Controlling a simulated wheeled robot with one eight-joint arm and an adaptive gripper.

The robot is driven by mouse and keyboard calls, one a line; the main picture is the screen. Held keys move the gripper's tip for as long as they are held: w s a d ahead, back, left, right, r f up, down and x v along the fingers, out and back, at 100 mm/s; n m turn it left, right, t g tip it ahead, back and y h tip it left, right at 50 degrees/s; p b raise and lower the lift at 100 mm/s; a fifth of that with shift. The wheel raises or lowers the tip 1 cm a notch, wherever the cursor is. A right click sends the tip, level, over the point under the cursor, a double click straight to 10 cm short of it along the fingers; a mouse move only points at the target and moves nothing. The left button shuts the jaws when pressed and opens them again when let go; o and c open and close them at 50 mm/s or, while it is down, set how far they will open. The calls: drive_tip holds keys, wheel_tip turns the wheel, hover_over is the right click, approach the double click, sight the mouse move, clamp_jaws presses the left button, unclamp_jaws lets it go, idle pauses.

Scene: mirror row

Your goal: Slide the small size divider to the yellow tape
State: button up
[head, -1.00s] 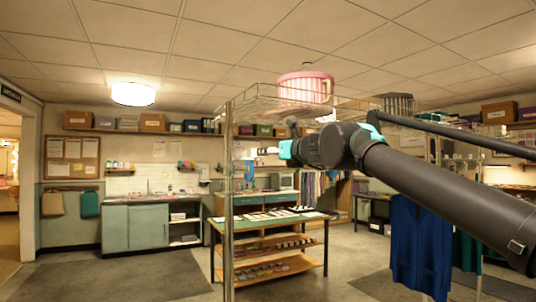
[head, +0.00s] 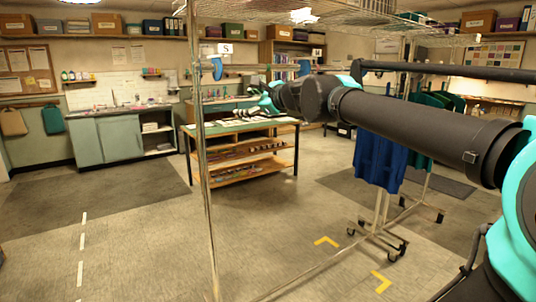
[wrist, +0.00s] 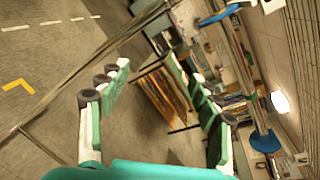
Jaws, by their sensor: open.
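The small size divider (head: 217,68) is a blue piece on the rail at upper left in the head view, with a white card marked S above it. In the wrist view, one blue piece (wrist: 217,15) is at the top of the rail and another (wrist: 265,142) is lower right; I cannot tell which is the small one. My gripper (head: 242,112) is open and empty, below and right of the S divider in the head view. Its spread fingers (wrist: 160,72) show in the wrist view, apart from both blue pieces. I cannot make out yellow tape on the rail.
A chrome upright (head: 201,160) stands left of my gripper. Yellow corner marks (head: 327,241) lie on the floor. A table with shelves (head: 240,150) stands behind. Blue garments (head: 380,160) hang at right beneath my arm. The floor at left is clear.

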drive_tip(key=s+d+f+n+g+h, duration=0.1)
drive_tip(key=s+d+f+n, duration=0.2)
drive_tip(key=f, duration=0.6)
drive_tip(key=s+d+f+n+g+h, duration=0.2)
drive_tip(key=d+f+n, duration=0.15)
drive_tip(key=f, duration=0.55)
drive_tip(key=s+d+f+n+g+h, duration=0.1)
drive_tip(key=s+d+f+n, duration=0.3)
drive_tip(key=f, duration=0.6)
drive_tip(key=s+d+f+n+g+h, duration=0.2)
drive_tip(key=s+d+f, duration=0.5)
drive_tip(key=f, duration=0.4)
drive_tip(key=s+d+f+n+g+h, duration=0.1)
drive_tip(key=s+d+f+n+h, duration=0.3)
drive_tip(key=f, duration=0.7)
drive_tip(key=s+d+n, duration=0.2)
drive_tip(key=s+d, duration=0.2)
drive_tip(key=shift+s+d+f+g, duration=0.15)
drive_tip(key=shift+s+d+g, duration=0.05)
drive_tip(key=shift+s+g, duration=0.2)
